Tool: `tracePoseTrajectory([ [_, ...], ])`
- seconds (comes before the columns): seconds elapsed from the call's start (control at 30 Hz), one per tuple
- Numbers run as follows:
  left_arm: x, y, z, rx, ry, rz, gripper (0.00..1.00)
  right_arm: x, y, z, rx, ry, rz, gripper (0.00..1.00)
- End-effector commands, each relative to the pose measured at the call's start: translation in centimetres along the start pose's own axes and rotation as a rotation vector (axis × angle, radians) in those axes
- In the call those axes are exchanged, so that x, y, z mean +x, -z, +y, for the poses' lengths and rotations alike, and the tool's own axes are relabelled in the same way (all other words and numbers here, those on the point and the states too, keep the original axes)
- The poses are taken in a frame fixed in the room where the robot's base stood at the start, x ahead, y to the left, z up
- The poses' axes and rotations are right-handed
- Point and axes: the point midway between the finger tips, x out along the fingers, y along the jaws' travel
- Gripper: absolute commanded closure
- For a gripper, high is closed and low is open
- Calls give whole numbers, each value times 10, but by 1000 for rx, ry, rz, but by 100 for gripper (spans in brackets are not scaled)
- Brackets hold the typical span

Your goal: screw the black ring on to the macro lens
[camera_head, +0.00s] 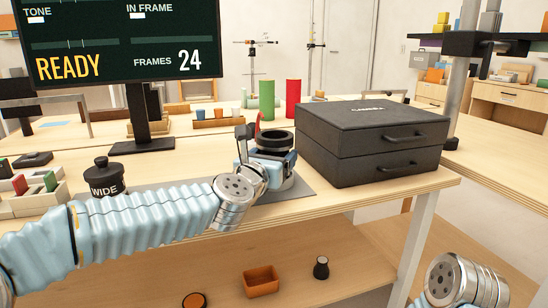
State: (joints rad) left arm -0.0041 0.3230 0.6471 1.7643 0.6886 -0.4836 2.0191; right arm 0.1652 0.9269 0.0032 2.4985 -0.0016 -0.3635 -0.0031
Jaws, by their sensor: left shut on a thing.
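The black ring (273,137) shows as a dark round rim at the top of a cylinder on the grey mat (303,187). I take the cylinder beneath it to be the macro lens, but it is largely hidden and shows no readable label. My left gripper (257,145) reaches in from the left, beside the ring at its height, and is shut on it. The finger contact is partly hidden, and I cannot tell whether the ring sits fully on the lens. My right arm shows only at the bottom right; its gripper is out of view.
A black drawer case (372,140) stands close on the right. A black lens marked WIDE (106,180) stands at the left, behind my forearm. A monitor (125,45) stands at the back left. An orange bin (260,281) and a small black item (321,267) are on the lower shelf.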

Motion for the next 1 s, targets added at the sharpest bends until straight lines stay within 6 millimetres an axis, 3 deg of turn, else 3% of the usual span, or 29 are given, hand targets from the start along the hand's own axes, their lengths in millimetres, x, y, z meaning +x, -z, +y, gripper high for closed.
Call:
tracePoseTrajectory([
  [0.03,0,1,0,0,0,-3,100,2,0,2,1,-1,1,0],
  [0.07,0,2,0,0,0,0,23,2,0,2,1,-1,1,0],
  [0.2,0,1,0,0,0,0,2,1,0,1,1,-1,1,0],
  [0.47,0,0,0,0,0,0,0,0,0,0,1,-1,0,0],
  [0.63,0,-14,0,0,0,1,0,-16,-2,-9,-4,4,-6,0],
  [0.7,-15,-6,1,3,-2,-3,0,-2,-1,-3,-3,3,-4,0],
  [1.0,-83,-6,0,5,-3,-4,0,16,2,10,6,-6,7,0],
])
